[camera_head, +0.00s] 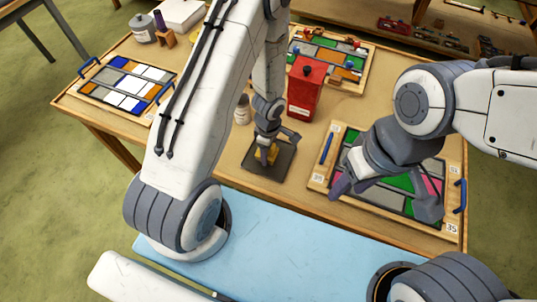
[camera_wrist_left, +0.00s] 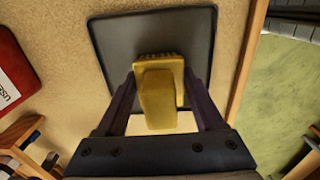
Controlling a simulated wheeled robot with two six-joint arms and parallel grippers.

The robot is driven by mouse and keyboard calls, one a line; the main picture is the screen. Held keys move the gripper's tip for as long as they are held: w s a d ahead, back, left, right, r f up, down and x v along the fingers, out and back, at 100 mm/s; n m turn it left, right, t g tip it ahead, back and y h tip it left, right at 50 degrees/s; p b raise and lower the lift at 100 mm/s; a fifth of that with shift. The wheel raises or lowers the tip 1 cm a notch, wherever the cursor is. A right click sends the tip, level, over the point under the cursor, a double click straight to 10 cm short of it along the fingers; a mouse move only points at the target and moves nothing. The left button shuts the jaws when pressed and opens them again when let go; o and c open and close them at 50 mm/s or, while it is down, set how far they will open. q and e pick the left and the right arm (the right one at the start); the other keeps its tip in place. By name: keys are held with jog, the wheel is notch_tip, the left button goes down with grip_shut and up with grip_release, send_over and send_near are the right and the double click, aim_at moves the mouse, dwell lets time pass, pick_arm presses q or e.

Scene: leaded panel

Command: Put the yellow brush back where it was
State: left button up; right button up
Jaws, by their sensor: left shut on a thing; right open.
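The yellow brush (camera_wrist_left: 160,90) is between the fingers of my left gripper (camera_wrist_left: 162,84) in the left wrist view, bristle end towards the dark grey mat (camera_wrist_left: 112,42). In the head view the brush (camera_head: 271,155) is small and partly hidden by my left gripper (camera_head: 267,148), over the mat (camera_head: 256,168) near the table's front edge. I cannot tell whether the brush touches the mat. My right gripper (camera_head: 386,192) is open and empty, above the framed glass panel on the right.
A red box (camera_head: 306,86) stands behind the mat, with a small white jar (camera_head: 242,110) to its left. The right panel (camera_head: 318,181) lies beside the mat. Other panels lie at the left (camera_head: 92,99) and back (camera_head: 358,88). A blue surface (camera_head: 290,250) is in front.

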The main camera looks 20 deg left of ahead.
pick_arm(q)
jog(key=shift+r, duration=0.1)
jog(key=shift+f, duration=0.25)
jog(key=o, duration=1.3)
jog(key=shift+r, duration=0.1)
